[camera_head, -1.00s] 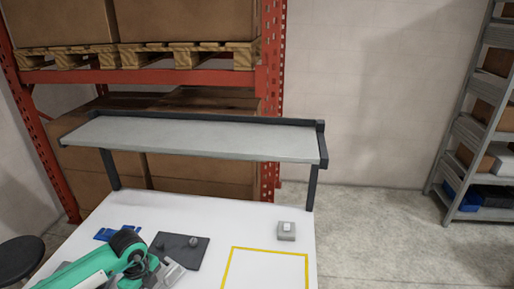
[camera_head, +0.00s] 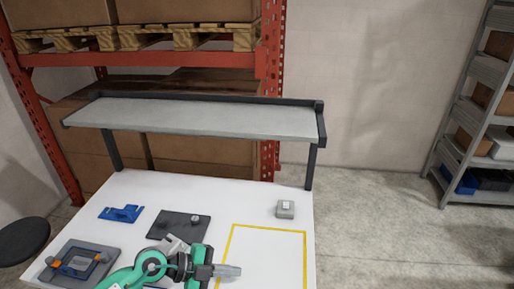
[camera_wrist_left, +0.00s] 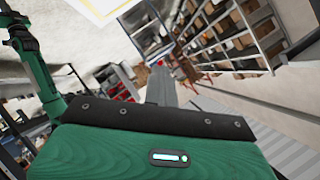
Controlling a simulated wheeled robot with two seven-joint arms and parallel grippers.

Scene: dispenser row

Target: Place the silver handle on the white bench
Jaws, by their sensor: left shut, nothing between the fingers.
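The white bench (camera_head: 150,187) fills the lower part of the head view. My left gripper (camera_head: 230,271) is low in the head view, its fingers pointing right, over the front of the bench near the left side of a yellow outline. Its grey fingers also show in the left wrist view (camera_wrist_left: 163,84), pressed together with nothing between them. I cannot clearly make out a silver handle in either view. A dark plate (camera_head: 165,222) with small grey knobs lies on the bench behind the gripper, partly hidden by my arm. My right gripper does not show.
A blue part (camera_head: 121,213) lies at the left, and a grey fixture with a blue part (camera_head: 82,262) at front left. A small grey block (camera_head: 285,209) stands at right. A raised grey shelf (camera_head: 200,117) spans the back. The yellow-outlined area (camera_head: 270,250) looks clear.

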